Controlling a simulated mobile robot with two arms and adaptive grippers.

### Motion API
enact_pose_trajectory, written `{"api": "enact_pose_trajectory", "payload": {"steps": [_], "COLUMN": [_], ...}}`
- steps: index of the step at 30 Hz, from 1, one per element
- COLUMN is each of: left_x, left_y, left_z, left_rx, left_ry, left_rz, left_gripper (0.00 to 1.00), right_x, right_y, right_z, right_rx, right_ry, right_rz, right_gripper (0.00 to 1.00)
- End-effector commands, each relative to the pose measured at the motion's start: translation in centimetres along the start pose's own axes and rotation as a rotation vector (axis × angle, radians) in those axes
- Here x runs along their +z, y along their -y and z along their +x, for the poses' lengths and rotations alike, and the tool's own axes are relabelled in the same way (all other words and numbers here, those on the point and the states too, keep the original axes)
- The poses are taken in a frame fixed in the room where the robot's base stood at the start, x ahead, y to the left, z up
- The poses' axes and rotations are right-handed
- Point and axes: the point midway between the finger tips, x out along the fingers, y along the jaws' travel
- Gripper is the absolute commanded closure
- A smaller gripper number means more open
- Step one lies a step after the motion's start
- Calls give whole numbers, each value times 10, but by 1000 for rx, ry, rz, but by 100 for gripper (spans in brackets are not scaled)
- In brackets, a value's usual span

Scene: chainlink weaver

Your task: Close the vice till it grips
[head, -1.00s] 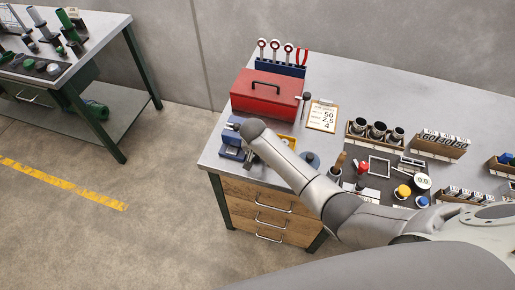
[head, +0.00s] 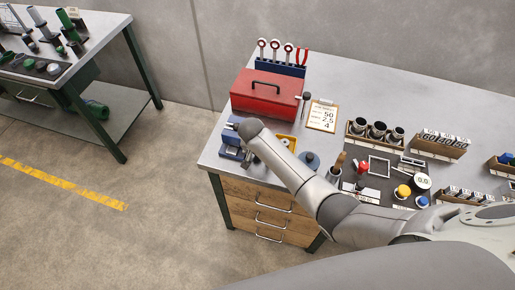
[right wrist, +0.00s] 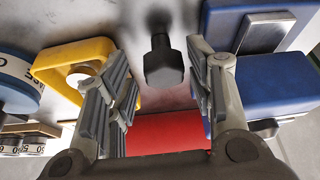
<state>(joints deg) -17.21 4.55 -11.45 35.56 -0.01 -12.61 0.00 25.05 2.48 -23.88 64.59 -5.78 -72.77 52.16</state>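The blue vice (head: 232,146) stands at the left end of the workbench, partly covered by my right arm. In the right wrist view the vice (right wrist: 268,85) shows at the right, with blue blocks and bare metal faces; I cannot tell its jaw gap. My right gripper (right wrist: 160,90) is open, its two fingers wide apart, beside the vice. A dark faceted knob on a shaft (right wrist: 163,66) shows between the fingers, untouched by them; I cannot tell whether it belongs to the vice. My left gripper is not in view.
A yellow bin (right wrist: 52,62) lies close to the gripper on the side away from the vice. A red toolbox (head: 268,94) stands behind the vice. A clipboard (head: 322,117) and several gauges and holders fill the bench to the right.

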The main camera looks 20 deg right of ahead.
Motion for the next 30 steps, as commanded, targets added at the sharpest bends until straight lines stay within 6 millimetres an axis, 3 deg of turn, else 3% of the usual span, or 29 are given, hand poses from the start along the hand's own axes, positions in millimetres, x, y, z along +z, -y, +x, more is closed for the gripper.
{"api": "enact_pose_trajectory", "payload": {"steps": [11,30], "left_x": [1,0], "left_y": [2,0], "left_z": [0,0], "left_rx": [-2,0], "left_ry": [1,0], "left_rz": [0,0], "left_gripper": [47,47], "right_x": [0,0], "right_y": [5,-1], "right_z": [-8,-75], "right_rx": [-12,-5], "right_ry": [-2,0], "right_rz": [-2,1], "right_gripper": [48,48]}}
